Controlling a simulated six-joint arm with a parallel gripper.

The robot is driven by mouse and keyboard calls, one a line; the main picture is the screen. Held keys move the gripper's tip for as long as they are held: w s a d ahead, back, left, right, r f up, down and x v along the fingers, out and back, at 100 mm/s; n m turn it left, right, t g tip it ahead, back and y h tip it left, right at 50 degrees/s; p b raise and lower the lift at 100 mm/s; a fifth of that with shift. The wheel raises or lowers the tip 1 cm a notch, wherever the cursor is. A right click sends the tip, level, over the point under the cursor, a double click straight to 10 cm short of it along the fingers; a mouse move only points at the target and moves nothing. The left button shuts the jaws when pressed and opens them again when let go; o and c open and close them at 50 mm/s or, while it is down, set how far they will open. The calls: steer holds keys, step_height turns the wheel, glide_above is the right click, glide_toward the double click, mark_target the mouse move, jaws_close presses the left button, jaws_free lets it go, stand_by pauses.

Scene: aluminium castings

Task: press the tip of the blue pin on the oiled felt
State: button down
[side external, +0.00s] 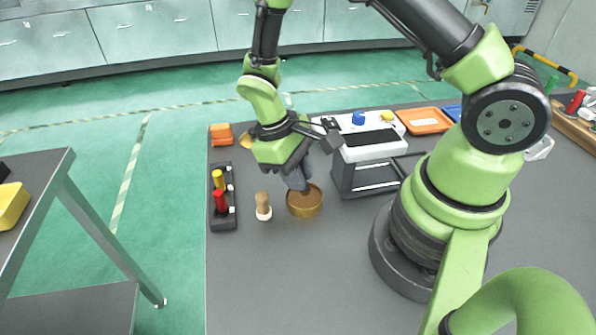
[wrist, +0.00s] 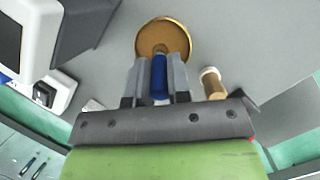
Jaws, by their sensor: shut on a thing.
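My gripper (side external: 298,181) points down over a round, brass-coloured dish (side external: 305,210) on the grey table. In the wrist view my gripper (wrist: 160,68) is shut on the blue pin (wrist: 160,85), which sits between the two grey fingers. The pin's tip end points toward the brown felt (wrist: 163,35) inside the dish's rim. The tip lies over the near part of the felt in this view. I cannot tell whether it touches. In the side view the fingers hide most of the pin.
A black rack (side external: 223,222) holds a red pin (side external: 220,201) and a yellow pin (side external: 218,179). A wooden-handled piece with a white base (side external: 263,207) stands just left of the dish. A white-topped machine (side external: 375,150) stands close behind right. The table front is clear.

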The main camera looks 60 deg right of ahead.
steer(key=shift+f, duration=0.7)
stand_by(1.3)
steer(key=shift+r, duration=0.1)
steer(key=shift+r, duration=3.5)
